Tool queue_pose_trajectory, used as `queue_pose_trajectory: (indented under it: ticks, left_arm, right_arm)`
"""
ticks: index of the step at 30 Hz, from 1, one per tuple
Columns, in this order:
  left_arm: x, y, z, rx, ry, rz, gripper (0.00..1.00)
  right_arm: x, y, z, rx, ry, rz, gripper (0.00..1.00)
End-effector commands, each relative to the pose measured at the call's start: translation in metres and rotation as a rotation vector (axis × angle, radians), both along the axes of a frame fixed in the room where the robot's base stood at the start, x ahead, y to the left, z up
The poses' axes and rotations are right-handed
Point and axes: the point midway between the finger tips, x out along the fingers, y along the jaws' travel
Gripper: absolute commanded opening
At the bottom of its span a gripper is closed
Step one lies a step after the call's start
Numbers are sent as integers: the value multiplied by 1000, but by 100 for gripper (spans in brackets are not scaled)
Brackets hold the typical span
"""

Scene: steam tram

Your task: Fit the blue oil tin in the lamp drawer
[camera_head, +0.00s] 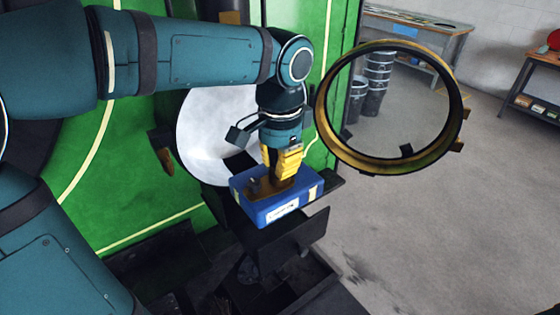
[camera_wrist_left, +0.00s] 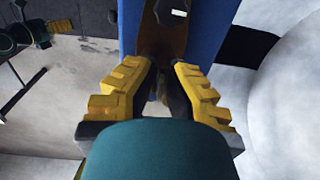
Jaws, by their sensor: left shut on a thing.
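The blue oil tin (camera_head: 278,208) has a brown top and a pale label on its front side. My left gripper (camera_head: 281,180) points down and is shut on the raised brown part on top of the tin. The tin is over a dark open drawer (camera_head: 290,243) below the round lamp; I cannot tell whether its underside touches the drawer. In the left wrist view the yellow fingers (camera_wrist_left: 160,85) close around the brown part, with the blue tin (camera_wrist_left: 205,35) behind them. My right gripper is in neither view.
The round lamp's white reflector (camera_head: 205,135) is behind my wrist. Its brass-rimmed glass door (camera_head: 327,120) hangs open to the right, close to my gripper. Green panels (camera_head: 90,130) stand behind. Open grey floor (camera_head: 450,220) lies to the right, with stacked buckets (camera_head: 372,85) and workbenches farther back.

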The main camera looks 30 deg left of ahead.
Motion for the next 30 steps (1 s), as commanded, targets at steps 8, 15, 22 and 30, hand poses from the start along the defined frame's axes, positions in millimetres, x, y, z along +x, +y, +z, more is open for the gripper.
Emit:
queue_pose_trajectory:
  ticks: [8,15,22,30]
  left_arm:
    - [0,0,-44,0,1,1,0]
    - [0,0,-70,1,-1,0,0]
    - [0,0,-75,0,-2,0,0]
    - [0,0,-91,1,-1,0,0]
  right_arm:
    - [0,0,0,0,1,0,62]
    - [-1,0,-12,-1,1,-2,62]
    - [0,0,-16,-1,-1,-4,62]
    - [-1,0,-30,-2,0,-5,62]
